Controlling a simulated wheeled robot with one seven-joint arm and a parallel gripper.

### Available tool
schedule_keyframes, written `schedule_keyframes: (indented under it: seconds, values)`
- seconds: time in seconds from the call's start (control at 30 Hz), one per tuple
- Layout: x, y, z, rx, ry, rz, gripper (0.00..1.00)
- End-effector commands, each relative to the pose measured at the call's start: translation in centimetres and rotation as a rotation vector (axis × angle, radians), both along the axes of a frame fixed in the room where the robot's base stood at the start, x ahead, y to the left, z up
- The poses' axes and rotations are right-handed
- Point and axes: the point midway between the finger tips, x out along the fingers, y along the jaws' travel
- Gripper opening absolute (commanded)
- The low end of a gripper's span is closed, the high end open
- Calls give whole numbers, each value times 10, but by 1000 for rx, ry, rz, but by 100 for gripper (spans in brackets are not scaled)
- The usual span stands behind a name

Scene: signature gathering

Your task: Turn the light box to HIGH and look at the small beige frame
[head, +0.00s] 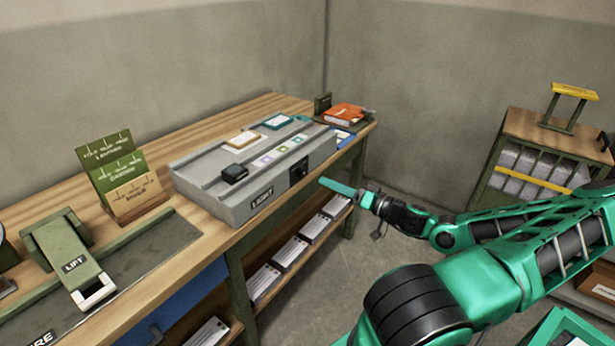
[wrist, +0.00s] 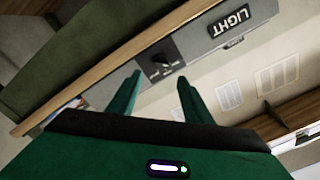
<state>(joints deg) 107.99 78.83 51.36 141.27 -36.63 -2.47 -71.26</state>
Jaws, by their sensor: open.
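The grey light box (head: 228,207) stands on the wooden workbench, with a LIGHT label on its front face. A dark knob (head: 299,170) sits on a black plate on that face; the knob also shows in the wrist view (wrist: 161,66), but its setting marks are too small to read. A small beige frame (head: 243,140) lies on top of the box near its back edge. My gripper (head: 337,187) is open and empty in front of the box, right of the knob. In the wrist view its two fingers (wrist: 158,84) point at the face with the knob between them, apparently apart from it.
A teal frame (head: 277,121), several small slides (head: 277,157) and a black block (head: 234,174) also lie on the box. An orange book (head: 344,113) is at the bench's right end. A LIFT device (head: 68,256) and card rack (head: 122,177) stand left. Floor right of the bench is open.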

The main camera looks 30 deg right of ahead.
Motion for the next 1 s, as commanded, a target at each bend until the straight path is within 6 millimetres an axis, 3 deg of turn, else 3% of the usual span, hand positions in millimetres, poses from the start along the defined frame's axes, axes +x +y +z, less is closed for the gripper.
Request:
schedule_keyframes:
  seconds: [0.3,0.5,0.93,0.97,1.0]
  values:
    - [53,21,0,1,-1,6,45]
    - [76,29,0,0,0,4,45]
    - [85,32,0,0,1,2,45]
    - [85,32,0,0,1,2,43]
    - [85,32,0,0,1,2,34]
